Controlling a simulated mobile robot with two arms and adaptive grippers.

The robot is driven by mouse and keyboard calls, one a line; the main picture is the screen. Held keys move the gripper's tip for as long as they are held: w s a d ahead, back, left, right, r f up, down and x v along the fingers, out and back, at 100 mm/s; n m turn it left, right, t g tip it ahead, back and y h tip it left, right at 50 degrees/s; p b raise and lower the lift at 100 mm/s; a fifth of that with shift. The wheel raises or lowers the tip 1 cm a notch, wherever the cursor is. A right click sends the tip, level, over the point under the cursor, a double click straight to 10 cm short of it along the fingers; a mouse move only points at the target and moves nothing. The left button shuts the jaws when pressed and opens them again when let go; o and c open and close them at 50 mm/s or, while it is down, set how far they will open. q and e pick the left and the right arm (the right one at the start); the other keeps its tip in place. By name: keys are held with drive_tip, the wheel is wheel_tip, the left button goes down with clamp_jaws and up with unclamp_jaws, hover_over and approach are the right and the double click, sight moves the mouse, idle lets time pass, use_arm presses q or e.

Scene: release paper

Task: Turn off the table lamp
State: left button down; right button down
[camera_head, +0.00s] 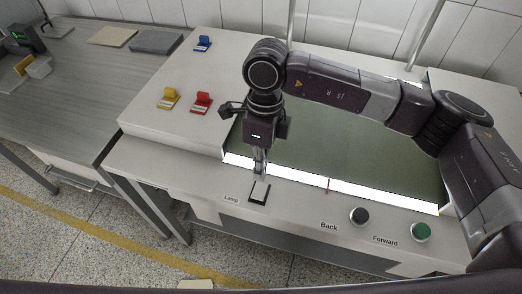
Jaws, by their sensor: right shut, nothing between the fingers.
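The lamp switch (259,192) is a small dark-framed rocker on the front panel, just right of the printed word "Lamp". My right gripper (260,170) is shut and empty, pointing down at the switch's upper edge. I cannot tell whether the fingertips touch it. The lit strip (350,190) along the front of the green work surface (310,145) glows white. My left gripper is not in view.
A black "Back" button (358,216) and a green "Forward" button (421,232) sit to the right. Yellow (169,98), red (201,102) and blue (203,43) clips stand on the white top. A grey table (85,85) is at the left.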

sight(259, 194)
drive_tip(key=f, duration=0.2)
drive_tip(key=f+p, duration=0.1)
drive_tip(key=f, duration=0.1)
drive_tip(key=s+f+p, duration=0.1)
drive_tip(key=f, duration=0.1)
drive_tip(key=shift+a+f, duration=0.15)
drive_tip(key=shift+f, duration=0.2)
drive_tip(key=shift+s+f+b, duration=0.15)
drive_tip(key=shift+f+b, duration=0.3)
drive_tip(key=shift+b, duration=0.35)
drive_tip(key=shift+a, duration=0.1)
drive_tip(key=shift+r, duration=0.15)
